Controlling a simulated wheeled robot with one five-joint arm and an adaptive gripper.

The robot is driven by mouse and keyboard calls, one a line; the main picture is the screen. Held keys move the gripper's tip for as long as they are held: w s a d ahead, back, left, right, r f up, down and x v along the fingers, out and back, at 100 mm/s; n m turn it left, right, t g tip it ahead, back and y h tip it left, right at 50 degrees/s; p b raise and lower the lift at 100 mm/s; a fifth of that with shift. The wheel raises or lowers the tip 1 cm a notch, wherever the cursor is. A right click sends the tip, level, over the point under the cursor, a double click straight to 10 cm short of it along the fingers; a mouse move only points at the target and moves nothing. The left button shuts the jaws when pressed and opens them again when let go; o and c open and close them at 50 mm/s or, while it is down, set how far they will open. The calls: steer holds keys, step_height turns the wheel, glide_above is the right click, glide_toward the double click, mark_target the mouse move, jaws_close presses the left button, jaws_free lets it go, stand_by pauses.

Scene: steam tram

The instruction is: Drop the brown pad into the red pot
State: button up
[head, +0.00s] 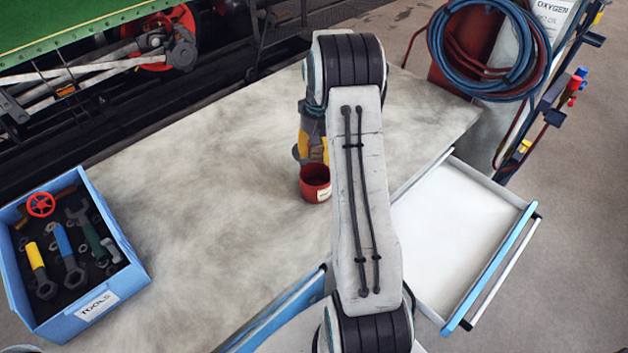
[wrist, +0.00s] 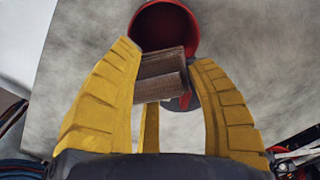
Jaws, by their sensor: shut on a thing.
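The red pot (head: 315,184) stands upright on the worktop, with a pale label on its side. In the wrist view the open mouth of the pot (wrist: 187,22) is at the top centre, beyond my fingertips. My gripper (wrist: 164,60) has its yellow fingers shut on the brown pad (wrist: 160,78), a ribbed block. In the wrist view the pad overlaps the near rim of the pot. In the head view my gripper (head: 312,150) is just behind the pot and partly hidden by my arm; the pad is hidden there.
A blue tool box (head: 78,316) with several tools stands on the worktop at left. An open drawer (head: 460,235) sticks out at right. Coiled hoses (head: 490,50) hang by a red cylinder at back right. The worktop (head: 200,180) between box and pot is clear.

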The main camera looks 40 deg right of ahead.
steer(key=shift+f, duration=0.45)
steer(key=o, duration=1.2)
steer(key=shift+o, duration=0.2)
steer(key=shift+r, duration=0.1)
step_height(320, 180, up, 12)
steer(key=shift+f, duration=0.1)
